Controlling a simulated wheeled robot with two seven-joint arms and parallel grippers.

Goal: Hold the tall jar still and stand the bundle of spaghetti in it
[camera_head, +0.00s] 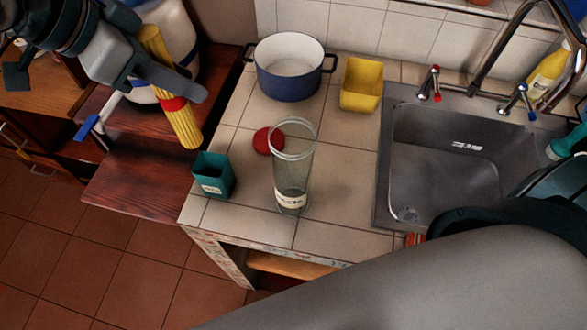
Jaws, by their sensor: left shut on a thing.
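My left gripper (166,84) is shut on a bundle of yellow spaghetti (184,126) with a red band round its middle. It holds the bundle tilted, upper end leaning left, at the upper left of the head view. The tall clear jar (292,170) stands upright on the tiled counter, right of and lower in the picture than the bundle. It has a pale label low on its side, is open at the top and looks empty. The bundle is apart from the jar. My right gripper is not in view; a large grey arm part of mine fills the lower right.
A red lid (268,141) lies just behind the jar. A green square container (213,175) stands left of it on the tiled counter (345,215). A blue pot (290,82) and yellow container (361,84) stand behind. The sink (440,150) is at right.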

